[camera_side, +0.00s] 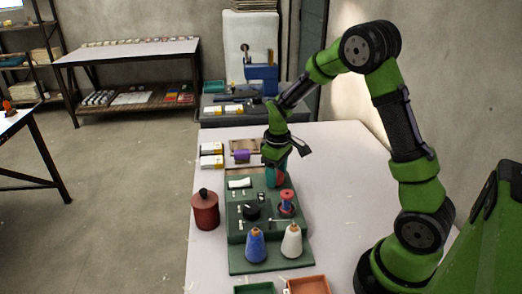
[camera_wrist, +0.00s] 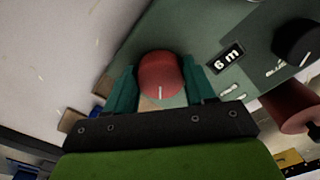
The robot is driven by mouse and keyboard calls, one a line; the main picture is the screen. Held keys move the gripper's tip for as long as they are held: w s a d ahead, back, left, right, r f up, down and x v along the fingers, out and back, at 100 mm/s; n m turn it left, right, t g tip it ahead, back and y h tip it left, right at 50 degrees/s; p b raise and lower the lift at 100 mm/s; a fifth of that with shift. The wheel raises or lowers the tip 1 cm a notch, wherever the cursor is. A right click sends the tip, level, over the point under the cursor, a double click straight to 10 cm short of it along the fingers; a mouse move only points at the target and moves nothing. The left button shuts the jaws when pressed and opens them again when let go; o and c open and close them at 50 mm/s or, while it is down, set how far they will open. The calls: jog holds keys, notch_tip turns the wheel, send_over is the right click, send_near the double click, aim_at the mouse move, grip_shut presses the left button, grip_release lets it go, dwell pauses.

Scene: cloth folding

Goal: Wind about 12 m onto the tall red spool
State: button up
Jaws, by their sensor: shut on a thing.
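My gripper (camera_side: 277,168) is over the far end of the green winding machine (camera_side: 237,230). In the wrist view my gripper (camera_wrist: 160,82) is shut on a red knob (camera_wrist: 158,68) with a white mark, one teal finger on each side. A small display (camera_wrist: 225,58) beside it reads 6 m. A black knob (camera_wrist: 300,42) with a white pointer has a BLUE label near it. A red spool (camera_side: 286,197) stands on the machine, its middle bluish; part of a red spool (camera_wrist: 290,104) also shows in the wrist view. A blue cone (camera_side: 256,247) and a white cone (camera_side: 291,242) stand at the near end.
A dark red canister (camera_side: 205,211) stands left of the machine. A purple spool (camera_side: 241,155) lies by a wooden tray (camera_side: 245,145), with small boxes (camera_side: 211,161) to the left. Green (camera_side: 253,289) and orange (camera_side: 307,287) bins are at the near edge. The table's right side is clear.

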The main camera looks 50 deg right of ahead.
jog(key=m, duration=0.4)
jog(key=shift+m, duration=0.4)
jog(key=shift+a+r+m, duration=0.1)
jog(key=shift+m, duration=2.4)
jog(key=o, duration=1)
jog(key=shift+o, duration=0.2)
notch_tip(320, 180, up, 17)
